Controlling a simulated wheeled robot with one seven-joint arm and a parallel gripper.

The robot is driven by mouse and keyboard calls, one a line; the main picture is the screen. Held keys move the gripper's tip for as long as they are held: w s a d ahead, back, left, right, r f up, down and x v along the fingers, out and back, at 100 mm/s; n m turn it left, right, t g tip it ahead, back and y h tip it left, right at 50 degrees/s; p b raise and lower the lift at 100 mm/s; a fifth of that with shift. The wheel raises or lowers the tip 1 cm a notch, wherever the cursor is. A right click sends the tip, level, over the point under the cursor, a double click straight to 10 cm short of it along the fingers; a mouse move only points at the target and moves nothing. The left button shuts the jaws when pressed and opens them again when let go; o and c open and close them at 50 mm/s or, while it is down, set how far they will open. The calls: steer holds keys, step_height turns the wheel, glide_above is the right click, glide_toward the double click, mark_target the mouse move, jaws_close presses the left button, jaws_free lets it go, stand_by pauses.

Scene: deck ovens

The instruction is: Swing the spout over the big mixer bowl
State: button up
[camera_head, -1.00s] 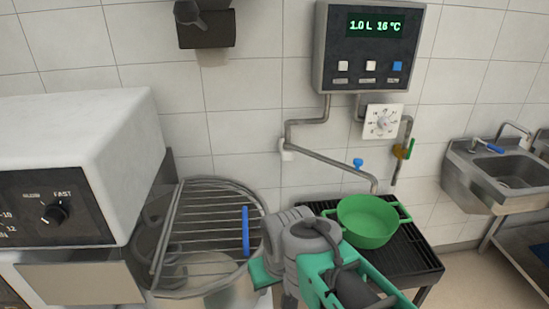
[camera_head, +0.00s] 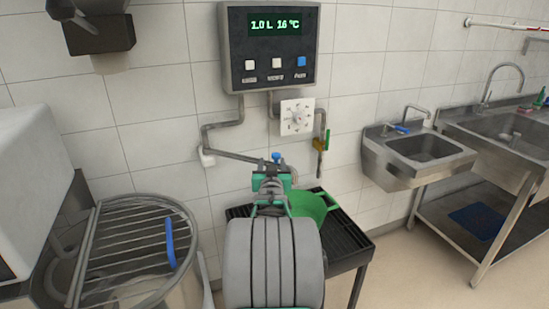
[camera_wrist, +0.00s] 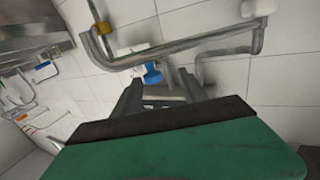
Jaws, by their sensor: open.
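The spout (camera_head: 238,156) is a grey metal pipe on the tiled wall, running right from its elbow, with a blue knob (camera_head: 276,156) on it. Its outlet is hidden behind my arm, on the green pot's side. My gripper (camera_head: 272,174) is open at the blue knob. In the wrist view, the spout pipe (camera_wrist: 190,45) crosses above my gripper (camera_wrist: 160,82), and the blue knob (camera_wrist: 153,74) shows between the fingertips, not clearly held. The big mixer bowl (camera_head: 185,291) is at the lower left, under a wire guard (camera_head: 125,240) with a blue handle (camera_head: 170,243).
A water meter panel (camera_head: 270,48) reads 1.0 L, 16 °C above a white dial (camera_head: 297,117). Steel sinks (camera_head: 420,150) stand at right. The mixer's housing (camera_head: 30,185) is at far left.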

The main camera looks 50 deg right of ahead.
mark_target(276, 153)
steer(key=shift+h, duration=0.3)
steer(key=x, duration=0.5)
steer(key=s+p+x, duration=0.1)
steer(key=x, duration=0.2)
steer(key=shift+d+r, duration=0.25)
steer(key=shift+d, duration=0.15)
steer(key=shift+w, duration=0.1)
jaws_close()
steer(key=shift+a, duration=0.2)
